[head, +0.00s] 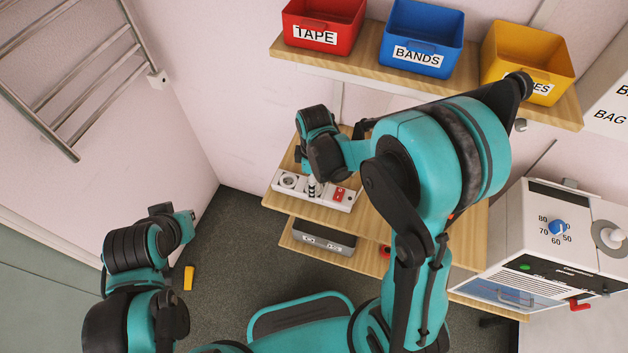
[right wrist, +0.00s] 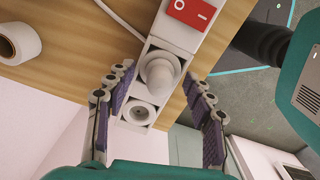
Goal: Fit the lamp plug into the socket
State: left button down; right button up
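A white power strip (head: 345,205) with a red switch lies on the wooden shelf. A pale plug (head: 312,188) stands upright in its middle position, beside the switch; I cannot tell how deep it sits. An empty round socket (head: 287,180) is at the strip's left end. In the right wrist view, the plug (right wrist: 160,72) shows as a white rounded end next to the empty socket (right wrist: 138,113). My right gripper (right wrist: 158,80) is open, its fingers on either side of the strip and plug, with gaps visible. My left arm is at lower left, its finger state unclear.
A white roll (right wrist: 20,42) and a white cable (right wrist: 120,18) lie on the shelf near the strip. Red, blue and yellow bins (head: 420,42) stand on the shelf above. A grey box (head: 318,238) sits on the lower shelf. A white machine (head: 545,245) stands at right.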

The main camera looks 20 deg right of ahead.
notch_tip(320, 180, up, 12)
dwell(0.6)
dwell(0.5)
jog(key=s+d+r+m+t, duration=0.1)
jog(key=s+d+m+t, duration=0.1)
jog(key=s+m, duration=0.3)
jog(key=s+d+r+m+t, duration=0.2)
jog(key=s+m+t, duration=0.3)
jog(key=m, duration=0.3)
jog(key=shift+s+d+m, duration=0.15)
jog(key=shift+d+m, duration=0.15)
jog(key=shift+d, duration=0.05)
